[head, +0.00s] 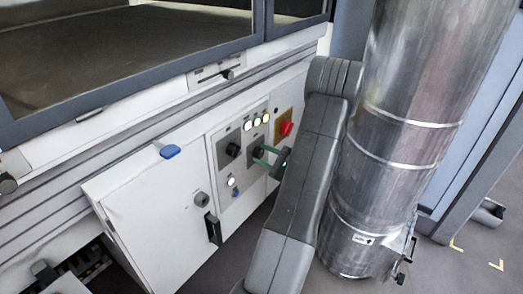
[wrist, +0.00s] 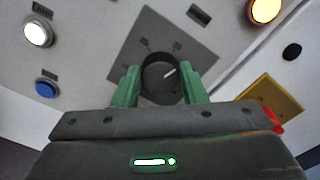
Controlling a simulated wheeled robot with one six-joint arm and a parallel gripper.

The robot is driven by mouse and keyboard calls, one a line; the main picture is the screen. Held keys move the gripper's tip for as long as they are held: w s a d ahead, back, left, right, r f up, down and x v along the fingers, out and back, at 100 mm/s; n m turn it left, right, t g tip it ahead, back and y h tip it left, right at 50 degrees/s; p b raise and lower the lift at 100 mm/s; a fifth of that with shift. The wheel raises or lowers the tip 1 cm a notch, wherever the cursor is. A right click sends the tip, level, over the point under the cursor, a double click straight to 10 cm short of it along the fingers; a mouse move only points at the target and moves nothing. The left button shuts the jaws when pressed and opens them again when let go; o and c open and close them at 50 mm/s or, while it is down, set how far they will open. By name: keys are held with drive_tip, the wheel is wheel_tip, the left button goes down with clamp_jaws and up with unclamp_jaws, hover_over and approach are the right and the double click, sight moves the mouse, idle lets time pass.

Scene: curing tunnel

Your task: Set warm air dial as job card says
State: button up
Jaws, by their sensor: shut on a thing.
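My gripper (head: 267,156) reaches the control panel on the white cabinet. In the wrist view, its two green fingers are shut on a round black dial (wrist: 154,84), one finger on each side. A short white pointer mark on the dial points to the upper right. The dial sits on a grey square plate (wrist: 150,30) with small markings too blurred to read. In the head view, my gripper and arm partly cover this dial. A second black dial (head: 233,150) sits to its left on the panel, clear of the gripper. I cannot make out a readable job card.
A row of lit lamps (head: 257,121) is above the dials. A red button (head: 286,128) on a yellow plate is close on the right. A white lamp (wrist: 38,33) and a blue button (wrist: 47,88) are left in the wrist view. A large metal duct (head: 400,130) stands right.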

drive_tip(key=m+p, duration=0.2)
drive_tip(key=m, duration=0.1)
drive_tip(key=shift+r+m+p, duration=0.2)
drive_tip(key=shift+m+p, duration=0.1)
drive_tip(key=shift+w+f+m+p, duration=0.15)
drive_tip(key=shift+m+p, duration=1)
drive_tip(key=shift+m, duration=0.65)
drive_tip(key=shift+f, duration=0.1)
drive_tip(key=o, duration=1)
drive_tip(key=shift+a, duration=0.1)
drive_tip(key=p+v, duration=0.1)
drive_tip(key=v, duration=1.1)
